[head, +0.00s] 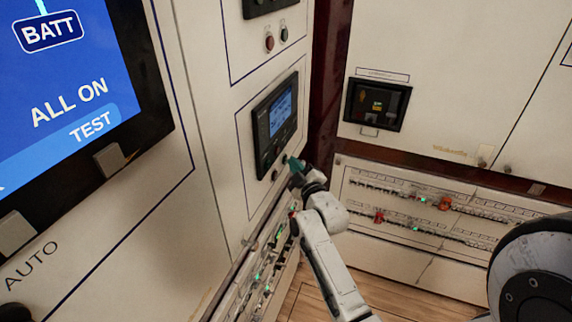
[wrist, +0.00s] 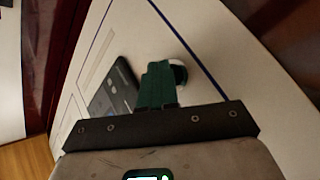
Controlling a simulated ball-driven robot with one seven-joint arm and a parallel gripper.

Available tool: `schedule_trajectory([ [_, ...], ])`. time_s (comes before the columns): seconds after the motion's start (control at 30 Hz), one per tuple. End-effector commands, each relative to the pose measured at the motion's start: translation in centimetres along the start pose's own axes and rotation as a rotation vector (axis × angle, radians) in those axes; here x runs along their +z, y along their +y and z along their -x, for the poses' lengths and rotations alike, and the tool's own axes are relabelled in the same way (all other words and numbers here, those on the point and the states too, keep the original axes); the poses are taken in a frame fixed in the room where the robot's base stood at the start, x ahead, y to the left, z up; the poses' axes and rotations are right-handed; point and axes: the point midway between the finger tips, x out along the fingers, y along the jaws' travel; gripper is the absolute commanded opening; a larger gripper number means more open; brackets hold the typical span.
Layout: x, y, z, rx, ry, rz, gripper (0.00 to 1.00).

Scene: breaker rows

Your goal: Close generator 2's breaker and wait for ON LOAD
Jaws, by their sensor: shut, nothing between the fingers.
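A controller with a lit blue screen (head: 283,112) is set in the left wall panel. I cannot read its text or tell which generator it belongs to. Below it is a small dark round button (head: 275,174). My gripper (head: 296,165) is shut and empty, its green fingers at the wall by the controller's lower right corner. In the wrist view, the fingers (wrist: 162,82) overlap a round button with a pale rim (wrist: 181,76). Whether they touch it is unclear. The controller's dark face (wrist: 115,95) shows left of them. No ON LOAD sign is readable.
Above are another controller (head: 268,4), a red button (head: 269,43) and a green one (head: 284,33). A large blue display (head: 60,85) is close at left. Breaker rows (head: 415,205) with red and green marks run along the right wall. Wooden floor (head: 310,300) shows below.

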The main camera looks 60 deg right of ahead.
Motion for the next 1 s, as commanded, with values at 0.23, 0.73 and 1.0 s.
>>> schedule_trajectory([
  [0.23,0.39,-0.04,0.28,0.0,-0.001,0.001,0.0],
  [0.73,0.67,0.4,0.89,0.002,-0.003,0.001,0.0],
  [1.0,0.59,0.56,0.94,0.001,-0.004,0.001,0.0],
])
